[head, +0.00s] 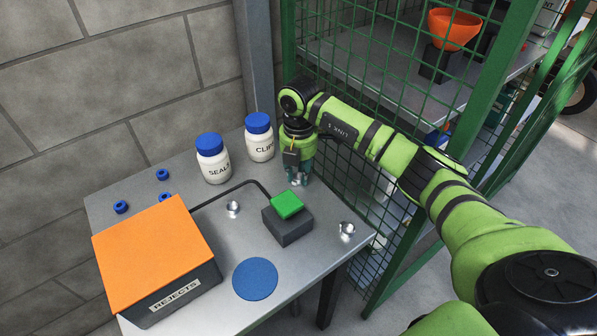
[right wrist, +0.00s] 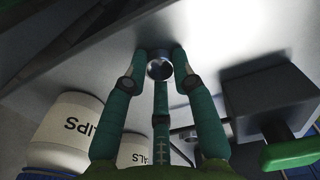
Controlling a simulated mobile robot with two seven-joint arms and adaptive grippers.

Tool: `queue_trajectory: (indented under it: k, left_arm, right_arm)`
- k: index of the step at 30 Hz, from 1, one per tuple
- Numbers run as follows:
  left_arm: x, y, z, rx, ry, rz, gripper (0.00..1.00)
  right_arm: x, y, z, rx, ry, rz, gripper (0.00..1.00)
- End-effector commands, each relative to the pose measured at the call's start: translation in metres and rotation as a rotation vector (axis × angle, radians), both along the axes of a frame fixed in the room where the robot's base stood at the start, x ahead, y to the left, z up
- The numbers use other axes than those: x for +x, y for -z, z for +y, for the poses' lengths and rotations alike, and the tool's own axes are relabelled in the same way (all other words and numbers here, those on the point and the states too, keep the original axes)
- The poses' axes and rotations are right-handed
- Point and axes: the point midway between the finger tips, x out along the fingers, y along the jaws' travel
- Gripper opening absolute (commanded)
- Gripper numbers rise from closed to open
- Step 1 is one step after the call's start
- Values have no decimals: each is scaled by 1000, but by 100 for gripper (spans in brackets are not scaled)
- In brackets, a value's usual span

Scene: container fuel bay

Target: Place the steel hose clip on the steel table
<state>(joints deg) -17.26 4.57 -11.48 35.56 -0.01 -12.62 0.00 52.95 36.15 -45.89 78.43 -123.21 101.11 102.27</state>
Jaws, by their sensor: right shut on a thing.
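My right gripper (head: 298,180) points down over the back right part of the steel table (head: 215,245), beside the CLIPS jar. It is shut on a small shiny steel hose clip (right wrist: 160,67), which sits between the teal fingertips in the right wrist view. In the head view the clip shows low at the fingertips, close to the tabletop; I cannot tell whether it touches. Two similar steel clips stand on the table, one near the middle (head: 233,209) and one at the right edge (head: 347,230). My left gripper is not in view.
A CLIPS jar (head: 260,142) and a SEALS jar (head: 213,162) stand at the back. A dark block with a green top (head: 287,204) is just in front of the gripper. An orange-lidded REJECTS box (head: 155,252), blue disc (head: 255,279) and green mesh cage (head: 400,90) surround it.

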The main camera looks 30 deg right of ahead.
Motion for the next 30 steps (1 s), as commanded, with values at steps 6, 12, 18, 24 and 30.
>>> queue_trajectory:
  k: [6,12,18,24,30]
  left_arm:
    - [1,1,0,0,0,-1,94]
    - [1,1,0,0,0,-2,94]
    - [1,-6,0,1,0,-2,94]
    - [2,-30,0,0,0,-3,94]
    - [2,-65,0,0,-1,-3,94]
  right_arm:
    - [0,2,0,0,0,1,50]
    - [0,2,0,0,0,1,50]
    - [0,-8,0,0,1,1,50]
    - [0,-35,0,-1,1,0,50]
    - [0,-76,0,0,1,-1,50]
